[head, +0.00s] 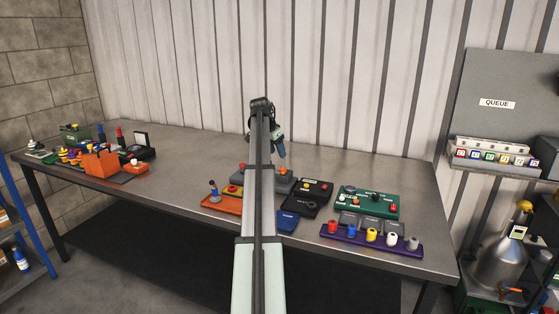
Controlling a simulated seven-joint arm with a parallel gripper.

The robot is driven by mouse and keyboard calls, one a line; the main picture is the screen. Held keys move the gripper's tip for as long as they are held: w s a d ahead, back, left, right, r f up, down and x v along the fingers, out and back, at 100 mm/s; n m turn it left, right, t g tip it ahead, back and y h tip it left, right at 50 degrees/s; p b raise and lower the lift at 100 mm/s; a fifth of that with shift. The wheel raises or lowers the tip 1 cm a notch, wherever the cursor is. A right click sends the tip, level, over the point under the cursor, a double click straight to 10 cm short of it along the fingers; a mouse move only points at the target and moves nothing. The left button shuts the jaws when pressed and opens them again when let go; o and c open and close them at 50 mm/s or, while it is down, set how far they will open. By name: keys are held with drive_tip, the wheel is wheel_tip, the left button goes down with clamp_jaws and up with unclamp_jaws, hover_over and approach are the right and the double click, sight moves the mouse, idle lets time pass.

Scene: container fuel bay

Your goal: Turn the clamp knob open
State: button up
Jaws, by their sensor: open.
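My gripper (281,153) hangs at the end of my raised arm, above the middle of the grey table (350,165). It looks small and dark, with nothing visible held in it. Below it, a low grey fixture (284,184) with small orange-red knobs (281,171) sits partly hidden behind my arm. I cannot tell for certain which knob is the clamp knob. The gripper appears above and apart from the fixture.
Around the fixture lie an orange tray (226,206), a black box (315,189), a blue block (288,221), a green panel (367,203) and a purple rack (370,242) with coloured knobs. An orange bin (100,166) stands among clutter at left. The back-middle table is clear.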

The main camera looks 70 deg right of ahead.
drive_tip(key=shift+v, duration=2.45)
drive_tip(key=s+d+m, duration=0.1)
drive_tip(key=s+d, duration=0.1)
drive_tip(key=s, duration=0.5)
drive_tip(key=s+d+m, duration=0.1)
drive_tip(key=s+d, duration=0.2)
drive_tip(key=s, duration=0.4)
drive_tip(key=n+t+y, duration=0.2)
drive_tip(key=n+t, duration=0.4)
drive_tip(key=n, duration=1.4)
approach(283, 168)
drive_tip(key=x, duration=0.8)
drive_tip(key=shift+f, duration=0.2)
